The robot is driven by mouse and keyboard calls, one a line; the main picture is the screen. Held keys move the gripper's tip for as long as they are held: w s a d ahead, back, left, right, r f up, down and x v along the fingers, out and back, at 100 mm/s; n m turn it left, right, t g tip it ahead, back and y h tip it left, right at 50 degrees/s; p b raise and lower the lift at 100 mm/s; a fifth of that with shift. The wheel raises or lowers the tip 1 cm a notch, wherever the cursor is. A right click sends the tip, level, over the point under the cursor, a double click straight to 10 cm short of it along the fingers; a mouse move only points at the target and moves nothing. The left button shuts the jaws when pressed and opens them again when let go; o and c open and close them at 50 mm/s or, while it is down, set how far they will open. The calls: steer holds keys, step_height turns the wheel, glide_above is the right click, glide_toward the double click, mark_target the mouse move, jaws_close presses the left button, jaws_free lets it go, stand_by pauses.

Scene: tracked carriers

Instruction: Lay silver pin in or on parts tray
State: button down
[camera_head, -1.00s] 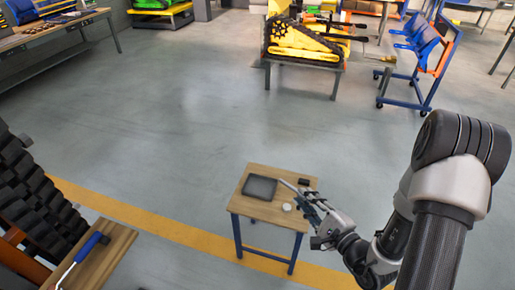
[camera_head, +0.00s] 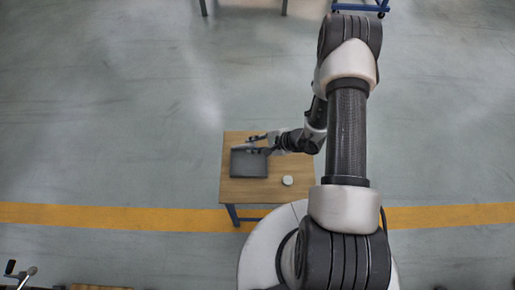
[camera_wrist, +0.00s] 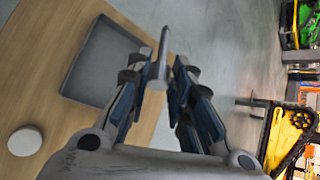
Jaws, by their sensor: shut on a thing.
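The silver pin (camera_wrist: 160,60) is held between the fingertips of my gripper (camera_wrist: 158,76) in the wrist view, its free end sticking out past the fingers. The parts tray (camera_wrist: 94,72) is a shallow dark grey square tray left of the pin in that view. In the head view the parts tray (camera_head: 249,166) lies on the small table, and my gripper (camera_head: 261,146) is at its far right edge. The pin is too small to make out clearly there. I cannot tell how high it is above the tray.
The small wooden table (camera_head: 280,194) with blue legs carries a white round disc (camera_head: 287,180), which also shows in the wrist view (camera_wrist: 25,140). The tabletop right of the tray is mostly clear. A yellow tracked machine (camera_wrist: 285,140) stands well apart at the right in the wrist view.

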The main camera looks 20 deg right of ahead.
steer(key=f, duration=0.2)
steer(key=d, duration=0.1)
steer(key=shift+s+f+g+h, duration=0.3)
steer(key=shift+s+f+g, duration=0.05)
steer(key=shift+f+g, duration=0.05)
step_height(320, 180, down, 9)
steer(key=b, duration=0.8)
steer(key=shift+r, duration=0.1)
steer(key=c, duration=1.3)
jaws_free()
steer(key=shift+c, duration=0.2)
steer(key=v, duration=1.2)
